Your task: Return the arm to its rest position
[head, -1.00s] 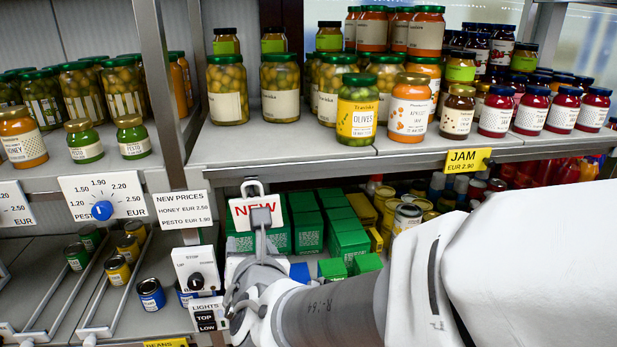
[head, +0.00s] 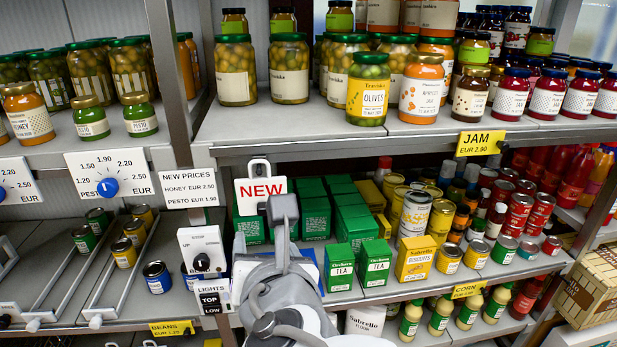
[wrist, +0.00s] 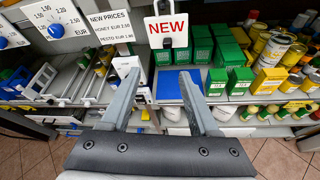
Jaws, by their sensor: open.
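My gripper (wrist: 150,102) is open and empty in the wrist view, its two grey fingers spread apart and pointing at the shelves. In the head view my arm comes up from the bottom middle, with the grey gripper (head: 283,215) in front of the lower shelf and below the red-lettered NEW sign (head: 262,190). In that view the gap between the fingers does not show clearly. The NEW sign also hangs above the fingers in the wrist view (wrist: 167,31). The gripper overlaps part of a blue surface (wrist: 166,84) on the shelf.
Green tea boxes (head: 375,264) and a yellow biscuit box (head: 415,258) stand right of my gripper. The upper shelf (head: 290,122) holds jars. Tiled floor (wrist: 280,160) shows below.

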